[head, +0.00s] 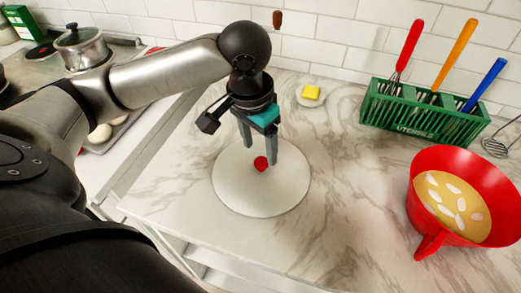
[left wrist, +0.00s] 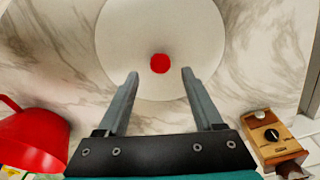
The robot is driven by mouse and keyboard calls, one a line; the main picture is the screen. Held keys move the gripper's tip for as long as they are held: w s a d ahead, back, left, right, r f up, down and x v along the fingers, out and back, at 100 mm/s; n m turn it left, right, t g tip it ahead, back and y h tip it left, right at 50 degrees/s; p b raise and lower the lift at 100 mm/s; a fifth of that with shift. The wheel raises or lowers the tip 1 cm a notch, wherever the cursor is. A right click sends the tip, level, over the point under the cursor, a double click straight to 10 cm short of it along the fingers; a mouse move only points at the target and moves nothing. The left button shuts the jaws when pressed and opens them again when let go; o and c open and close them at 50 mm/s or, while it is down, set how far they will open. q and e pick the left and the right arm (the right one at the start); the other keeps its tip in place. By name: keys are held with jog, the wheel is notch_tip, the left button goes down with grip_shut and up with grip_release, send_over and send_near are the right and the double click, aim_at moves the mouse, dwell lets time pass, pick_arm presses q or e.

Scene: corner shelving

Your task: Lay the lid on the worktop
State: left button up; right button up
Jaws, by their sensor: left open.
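The lid (head: 285,192) is a flat white disc with a round red knob (head: 261,163) at its centre. It lies flat on the marble worktop (head: 340,180). The lid also shows in the left wrist view (left wrist: 120,45), with its red knob (left wrist: 160,63) between and just beyond the fingertips. My left gripper (head: 261,154) points down over the lid, its two fingers open and apart, with nothing held between them. Exactly how high the fingertips are above the lid is hard to tell. My right gripper is not in view.
A red pan (head: 428,162) with yellow contents stands at the right. Behind are a green utensil rack (head: 420,112) and a yellow sponge (head: 311,92) on a small dish. A steel pot (head: 80,48) stands on the stove at the left. Worktop between lid and pan is clear.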

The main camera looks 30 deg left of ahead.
pick_arm(q)
notch_tip(320, 180, up, 8)
jog(key=s+p, duration=0.1)
jog(key=p, duration=0.1)
